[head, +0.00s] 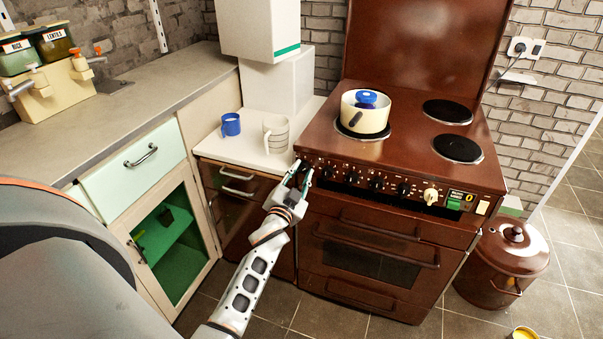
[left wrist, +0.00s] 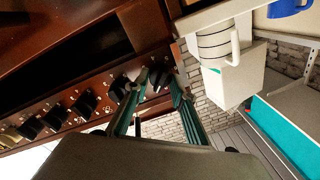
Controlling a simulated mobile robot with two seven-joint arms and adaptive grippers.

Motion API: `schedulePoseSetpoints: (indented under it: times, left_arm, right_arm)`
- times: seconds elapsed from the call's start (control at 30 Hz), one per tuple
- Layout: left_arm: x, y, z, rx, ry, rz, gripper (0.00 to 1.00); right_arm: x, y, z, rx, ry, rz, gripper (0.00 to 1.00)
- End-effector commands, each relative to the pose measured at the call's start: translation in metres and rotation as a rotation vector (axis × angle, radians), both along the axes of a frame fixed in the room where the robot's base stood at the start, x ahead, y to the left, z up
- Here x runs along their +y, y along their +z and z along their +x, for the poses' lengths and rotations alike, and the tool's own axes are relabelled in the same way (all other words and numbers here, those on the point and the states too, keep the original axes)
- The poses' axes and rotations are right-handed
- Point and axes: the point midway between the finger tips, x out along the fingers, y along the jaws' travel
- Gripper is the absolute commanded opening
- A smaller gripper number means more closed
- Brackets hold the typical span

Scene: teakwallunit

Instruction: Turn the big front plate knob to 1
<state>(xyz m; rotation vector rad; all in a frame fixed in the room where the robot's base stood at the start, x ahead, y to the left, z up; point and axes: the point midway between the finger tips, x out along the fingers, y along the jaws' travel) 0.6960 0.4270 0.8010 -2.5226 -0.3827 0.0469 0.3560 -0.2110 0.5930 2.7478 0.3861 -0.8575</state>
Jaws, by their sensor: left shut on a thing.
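The brown stove (head: 400,225) has a row of black knobs and one cream knob (head: 431,196) along its front panel. My left gripper (head: 303,172) is at the left end of this panel, shut on the leftmost knob, which its fingers mostly hide. In the left wrist view the two green-edged fingers (left wrist: 160,82) reach the panel on either side of that knob. The neighbouring black knob (head: 331,171) is free, just right of the fingers; it also shows in the left wrist view (left wrist: 118,88). The knob markings are too small to read. My right gripper is not in view.
A cream pot (head: 375,115) with a blue thing on top stands on the left front plate. A blue mug (head: 231,124) and a striped cup (head: 275,137) stand on the white counter left of the stove. A brown lidded bin (head: 505,265) stands at the right.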

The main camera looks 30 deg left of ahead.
Motion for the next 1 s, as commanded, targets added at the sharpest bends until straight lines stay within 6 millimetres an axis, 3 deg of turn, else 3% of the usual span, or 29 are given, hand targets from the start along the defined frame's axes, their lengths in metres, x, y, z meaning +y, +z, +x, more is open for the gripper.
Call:
schedulePoseSetpoints:
  times: [0.13,0.17,0.2,0.23,0.63,1.0]
  left_arm:
    - [0.0,-0.001,0.0,0.001,0.0,-0.001,0.03]
    - [0.0,-0.001,0.0,0.001,0.0,-0.001,0.27]
    - [0.0,-0.001,0.0,0.001,0.0,-0.001,0.38]
    - [0.0,-0.001,0.0,0.001,0.0,-0.001,0.42]
    - [-0.002,-0.001,-0.005,0.0,-0.001,-0.001,0.42]
    - [-0.017,-0.005,-0.057,0.003,0.0,-0.003,0.42]
  right_arm:
    - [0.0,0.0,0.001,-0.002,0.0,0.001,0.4]
    - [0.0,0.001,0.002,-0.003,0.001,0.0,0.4]
    - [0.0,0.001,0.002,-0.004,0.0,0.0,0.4]
    - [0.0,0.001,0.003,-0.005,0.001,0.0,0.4]
    - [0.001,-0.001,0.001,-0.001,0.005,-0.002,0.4]
    - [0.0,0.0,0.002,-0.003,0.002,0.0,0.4]
